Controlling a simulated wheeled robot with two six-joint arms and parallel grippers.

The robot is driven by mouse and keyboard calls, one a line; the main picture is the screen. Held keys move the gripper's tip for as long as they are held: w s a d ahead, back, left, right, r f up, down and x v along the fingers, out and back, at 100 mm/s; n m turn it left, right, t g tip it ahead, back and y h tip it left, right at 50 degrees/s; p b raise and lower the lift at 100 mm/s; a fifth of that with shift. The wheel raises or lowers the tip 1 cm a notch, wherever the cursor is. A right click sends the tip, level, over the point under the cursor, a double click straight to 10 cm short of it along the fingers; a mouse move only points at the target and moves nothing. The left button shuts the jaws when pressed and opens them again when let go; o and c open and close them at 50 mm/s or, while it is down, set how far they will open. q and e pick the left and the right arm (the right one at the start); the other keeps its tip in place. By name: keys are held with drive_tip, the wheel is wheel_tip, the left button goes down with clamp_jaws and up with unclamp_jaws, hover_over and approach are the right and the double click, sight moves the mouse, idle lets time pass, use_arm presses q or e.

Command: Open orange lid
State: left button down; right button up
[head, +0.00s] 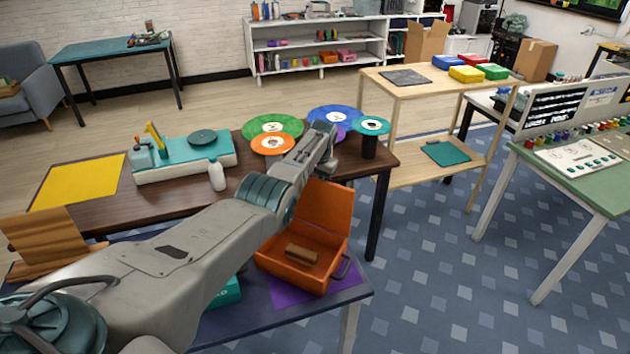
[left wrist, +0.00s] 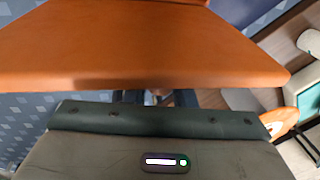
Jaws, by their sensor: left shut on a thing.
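The orange box (head: 290,278) stands on the near dark blue table in the head view. Its orange lid (head: 325,207) is raised, standing roughly upright at the back edge, and the inside shows. A brown block (head: 302,253) lies in the box. My left arm reaches over the table, and its gripper (head: 322,172) is at the lid's upper edge, shut on the lid; the fingertips are mostly hidden. In the left wrist view the lid (left wrist: 150,45) spans the top, and the gripper (left wrist: 157,98) meets its edge. My right gripper is not in view.
A purple mat (head: 318,296) lies under the box. A teal item (head: 226,294) is partly hidden by my arm. The brown table (head: 377,163) behind holds coloured discs, a white bottle (head: 217,175) and a teal-and-white machine (head: 185,160).

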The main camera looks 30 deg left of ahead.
use_arm(q)
drive_tip(key=shift+w+d+f, duration=0.1)
drive_tip(key=shift+w+f, duration=0.05)
drive_tip(key=shift+f, duration=0.3)
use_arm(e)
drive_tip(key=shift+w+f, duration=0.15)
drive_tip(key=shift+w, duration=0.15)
use_arm(q)
drive_tip(key=shift+f, duration=0.15)
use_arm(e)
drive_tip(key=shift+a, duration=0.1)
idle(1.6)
use_arm(q)
drive_tip(key=c, duration=1.4)
unclamp_jaws()
drive_tip(key=shift+w, duration=0.1)
drive_tip(key=shift+o, duration=0.8)
drive_tip(key=shift+w, duration=0.15)
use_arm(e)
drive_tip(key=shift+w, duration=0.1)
use_arm(q)
drive_tip(key=shift+r, duration=0.7)
wheel_tip(320, 180, up, 9)
drive_tip(key=d+b, duration=0.1)
drive_tip(key=shift+s+d+r, duration=0.2)
drive_tip(key=shift+d, duration=0.2)
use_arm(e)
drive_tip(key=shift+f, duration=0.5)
use_arm(q)
drive_tip(key=shift+f, duration=0.1)
